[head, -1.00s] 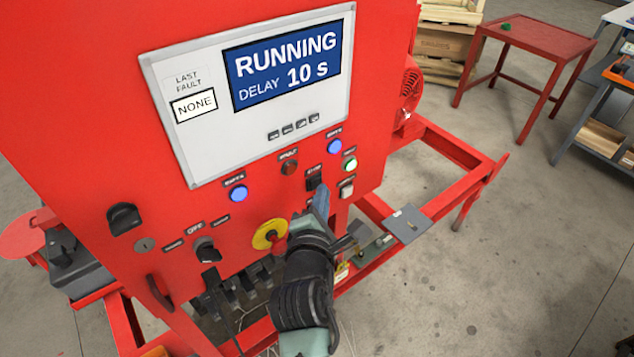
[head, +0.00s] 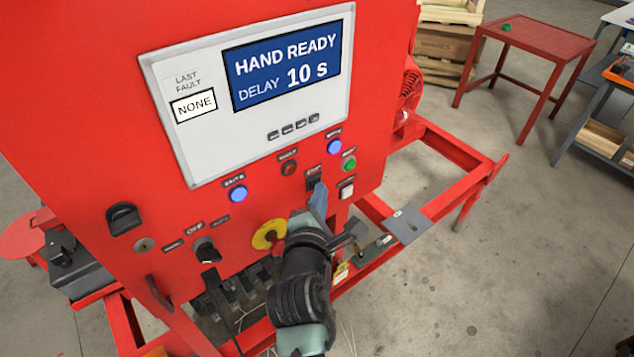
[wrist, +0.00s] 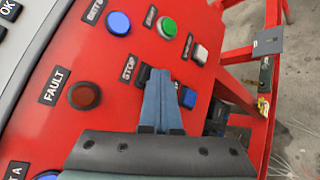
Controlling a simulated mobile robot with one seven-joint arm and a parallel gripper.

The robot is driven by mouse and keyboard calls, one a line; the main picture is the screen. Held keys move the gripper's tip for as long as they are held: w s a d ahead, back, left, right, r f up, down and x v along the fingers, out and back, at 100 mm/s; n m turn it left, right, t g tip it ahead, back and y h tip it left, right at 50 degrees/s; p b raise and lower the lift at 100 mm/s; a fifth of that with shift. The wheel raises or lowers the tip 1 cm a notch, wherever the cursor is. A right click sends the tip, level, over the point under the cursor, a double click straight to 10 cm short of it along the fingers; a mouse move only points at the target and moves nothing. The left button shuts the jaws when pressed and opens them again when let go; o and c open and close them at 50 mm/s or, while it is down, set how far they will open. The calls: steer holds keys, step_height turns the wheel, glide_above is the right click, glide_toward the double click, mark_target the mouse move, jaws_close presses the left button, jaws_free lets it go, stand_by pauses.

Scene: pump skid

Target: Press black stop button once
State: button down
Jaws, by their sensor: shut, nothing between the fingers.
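The black stop button (wrist: 145,74) sits on the red panel beside the "STOP" label (wrist: 128,68) in the wrist view, partly hidden behind my gripper. It also shows in the head view (head: 314,183), just above my fingertips. My gripper (wrist: 160,84) is shut and empty, its blue fingers pointing at the panel right at the button. I cannot tell whether the fingertips touch it. The display (head: 288,66) reads "HAND READY", "DELAY 10 s". The green start button (head: 349,164) is unlit.
A white button (head: 346,188) is just right of my fingers. Blue lamps (head: 238,194) and a dark red fault lamp (head: 289,168) are nearby. A grey plate (head: 405,224) sits on the frame at right.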

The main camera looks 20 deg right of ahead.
steer(key=shift+s+d+p, duration=0.25)
steer(key=shift+s+p, duration=0.3)
steer(key=shift+s, duration=0.2)
steer(key=s+p, duration=0.1)
steer(key=s+d+p, duration=0.1)
steer(key=s, duration=0.1)
steer(key=s+p, duration=0.1)
steer(key=shift+s+d+p, duration=0.35)
stand_by(0.7)
